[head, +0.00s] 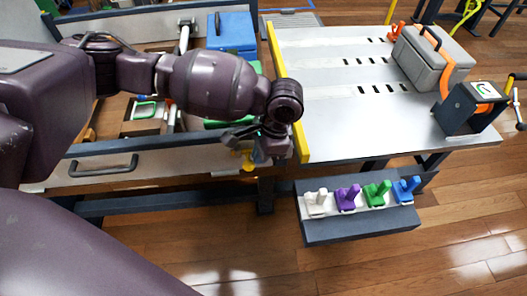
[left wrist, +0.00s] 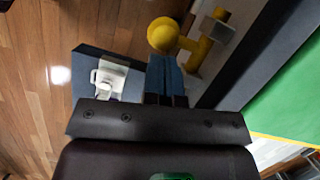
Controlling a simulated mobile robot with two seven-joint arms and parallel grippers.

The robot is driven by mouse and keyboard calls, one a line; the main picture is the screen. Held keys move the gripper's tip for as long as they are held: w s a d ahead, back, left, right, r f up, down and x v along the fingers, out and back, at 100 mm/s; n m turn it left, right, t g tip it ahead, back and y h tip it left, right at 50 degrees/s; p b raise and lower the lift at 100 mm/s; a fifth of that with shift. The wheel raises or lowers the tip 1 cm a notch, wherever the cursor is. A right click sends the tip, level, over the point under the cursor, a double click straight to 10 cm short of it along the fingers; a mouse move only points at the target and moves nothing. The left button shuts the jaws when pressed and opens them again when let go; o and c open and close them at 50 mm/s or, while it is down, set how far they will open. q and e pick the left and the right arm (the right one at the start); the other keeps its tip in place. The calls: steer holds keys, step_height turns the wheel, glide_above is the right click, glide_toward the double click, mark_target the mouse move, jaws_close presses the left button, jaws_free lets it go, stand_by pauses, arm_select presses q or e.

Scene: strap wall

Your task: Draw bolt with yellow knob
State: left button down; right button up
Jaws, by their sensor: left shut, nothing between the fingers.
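The bolt's yellow knob (left wrist: 163,35) is a round ball on a yellow stem (left wrist: 198,52) in the left wrist view. The stem runs to a grey metal piece on a pale surface. My left gripper (left wrist: 166,72) has its blue fingers shut and empty, with the tips just below the knob in that view. I cannot tell whether they touch it. In the head view the left gripper (head: 262,155) hangs at the bench's front corner, and the yellow knob (head: 248,162) shows partly behind it. My right gripper is not in view.
A dark shelf (head: 350,228) below holds white (head: 317,203), purple, green and blue pieces. The slotted table (head: 345,125) with a yellow edge carries a grey case (head: 425,60) and a dark box (head: 470,108). A drawer handle (head: 104,166) and a blue box (head: 232,33) are at left.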

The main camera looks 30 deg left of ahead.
mark_target(248, 160)
arm_select(q)
steer(key=s+a+p, duration=0.1)
steer(key=a, duration=0.1)
steer(key=shift+s+a+r+p, duration=0.35)
steer(key=shift+a, duration=0.05)
steer(key=shift+s+a+f, duration=0.2)
steer(key=shift+s+a, duration=0.05)
steer(key=shift+s, duration=0.05)
steer(key=shift+f, duration=0.15)
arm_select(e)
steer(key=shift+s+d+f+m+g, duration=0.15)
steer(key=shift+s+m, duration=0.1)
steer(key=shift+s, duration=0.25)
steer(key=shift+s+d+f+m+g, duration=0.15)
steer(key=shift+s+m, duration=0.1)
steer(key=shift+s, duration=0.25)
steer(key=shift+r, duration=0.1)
